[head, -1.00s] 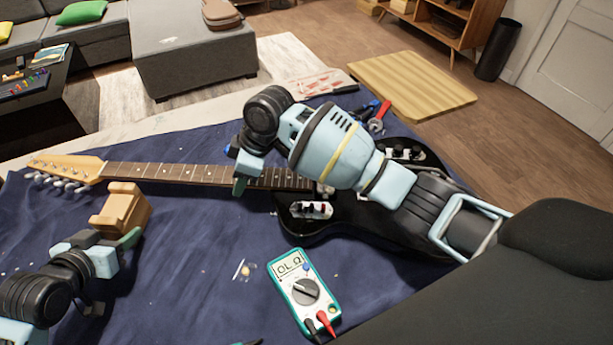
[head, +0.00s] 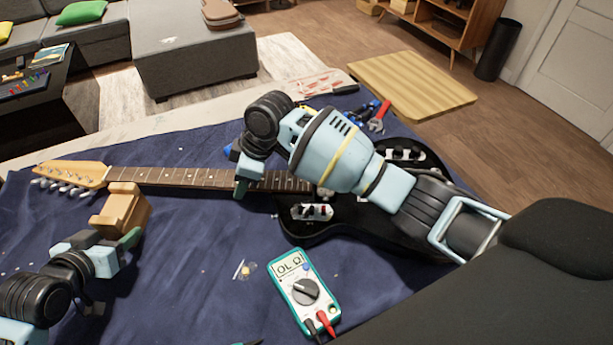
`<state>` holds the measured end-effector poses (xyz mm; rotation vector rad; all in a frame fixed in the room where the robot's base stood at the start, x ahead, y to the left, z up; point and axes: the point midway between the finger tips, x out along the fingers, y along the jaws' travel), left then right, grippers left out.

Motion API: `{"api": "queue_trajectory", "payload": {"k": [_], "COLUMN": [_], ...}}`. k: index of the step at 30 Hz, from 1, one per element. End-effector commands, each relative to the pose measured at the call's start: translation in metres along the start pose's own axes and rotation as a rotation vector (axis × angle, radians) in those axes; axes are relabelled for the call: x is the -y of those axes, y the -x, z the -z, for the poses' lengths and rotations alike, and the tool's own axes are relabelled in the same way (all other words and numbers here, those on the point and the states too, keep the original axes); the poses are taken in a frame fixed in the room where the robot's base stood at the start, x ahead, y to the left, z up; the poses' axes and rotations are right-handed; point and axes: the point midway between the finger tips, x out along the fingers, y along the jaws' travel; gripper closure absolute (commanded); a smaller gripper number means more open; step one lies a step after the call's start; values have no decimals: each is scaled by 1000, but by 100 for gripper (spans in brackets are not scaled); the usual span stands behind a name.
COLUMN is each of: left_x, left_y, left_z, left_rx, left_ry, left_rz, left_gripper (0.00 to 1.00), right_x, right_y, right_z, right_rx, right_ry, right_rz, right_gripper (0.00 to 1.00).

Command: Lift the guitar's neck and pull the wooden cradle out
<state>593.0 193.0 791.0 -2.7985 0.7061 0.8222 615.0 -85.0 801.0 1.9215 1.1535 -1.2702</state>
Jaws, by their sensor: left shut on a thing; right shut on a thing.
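The black electric guitar (head: 300,229) lies on the blue cloth, its body at the right partly hidden behind my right arm. Its neck (head: 170,176) runs left to the wooden headstock (head: 72,174). My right gripper (head: 243,186) is shut on the neck near the body. The wooden cradle (head: 122,208) is in front of the neck, close to the headstock; its far edge overlaps the neck's near edge in the picture. My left gripper (head: 118,246) is shut on the cradle's near side. I cannot tell whether the cradle rests on the cloth.
A green multimeter (head: 305,291) with probes lies in front of the guitar. Hand tools (head: 376,117) lie behind the guitar body. The blue cloth (head: 185,270) between cradle and multimeter is mostly clear.

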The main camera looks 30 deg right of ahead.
Motion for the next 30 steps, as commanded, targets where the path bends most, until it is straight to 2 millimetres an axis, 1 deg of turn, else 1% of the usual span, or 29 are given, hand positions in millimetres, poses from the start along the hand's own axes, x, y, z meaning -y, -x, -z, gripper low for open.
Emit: {"api": "queue_trajectory", "payload": {"k": [1, 11, 30], "left_x": [0, 0, 0], "left_y": [1, 1, 0], "left_z": [2, 2, 1], "left_rx": [-4, -4, -3], "left_ry": [-1, -1, 0], "left_rz": [0, 0, 0], "left_gripper": [70, 70, 70], "right_x": [-2, -2, -1], "right_y": [4, 4, -8], "right_z": [3, 3, -4], "right_rx": [-8, -9, 1], "right_ry": [1, 1, -1], "right_rz": [-6, -7, -2], "right_gripper": [94, 94, 94]}}
